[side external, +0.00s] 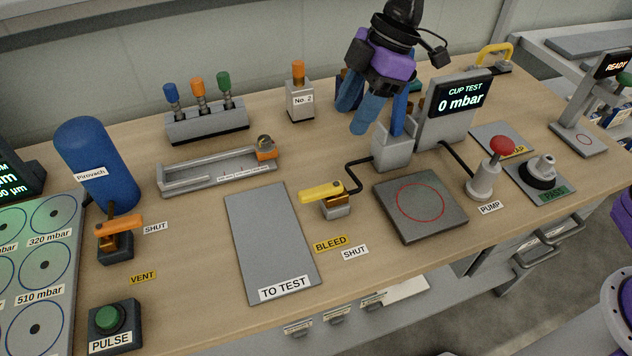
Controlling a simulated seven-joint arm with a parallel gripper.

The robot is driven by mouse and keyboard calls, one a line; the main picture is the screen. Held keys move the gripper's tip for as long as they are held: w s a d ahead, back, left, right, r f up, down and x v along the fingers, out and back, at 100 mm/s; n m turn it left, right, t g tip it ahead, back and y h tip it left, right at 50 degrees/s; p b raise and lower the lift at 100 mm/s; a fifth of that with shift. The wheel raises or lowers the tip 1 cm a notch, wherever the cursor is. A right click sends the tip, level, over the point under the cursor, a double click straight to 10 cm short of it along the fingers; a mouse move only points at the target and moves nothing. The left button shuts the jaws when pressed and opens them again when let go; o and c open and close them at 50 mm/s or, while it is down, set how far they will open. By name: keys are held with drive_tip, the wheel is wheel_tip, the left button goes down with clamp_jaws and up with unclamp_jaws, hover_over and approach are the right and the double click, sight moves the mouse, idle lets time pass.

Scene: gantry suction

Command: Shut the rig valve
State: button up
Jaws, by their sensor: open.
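A small valve with a yellow lever (320,192) stands on the bench in the middle of the side external view. Its lever points left, and a black hose joins it to the grey cup test block (392,150). A yellow BLEED label (331,243) and a white SHUT label (355,253) lie in front of it. My gripper (378,127), with blue fingers, is open, pointing down near the grey block, up and to the right of the valve. It appears empty and apart from the lever. Its height above the bench is hard to tell.
A second valve with an orange lever (120,224) stands by the blue Pirovach tank (95,165), with VENT and SHUT labels. The display (460,98) reads 0 mbar. A plate with a red circle (420,204) and a red-knobbed pump (484,185) lie right. The TO TEST mat (270,240) is empty.

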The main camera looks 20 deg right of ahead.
sight(313, 190)
drive_tip(key=x, duration=1.7)
clamp_jaws()
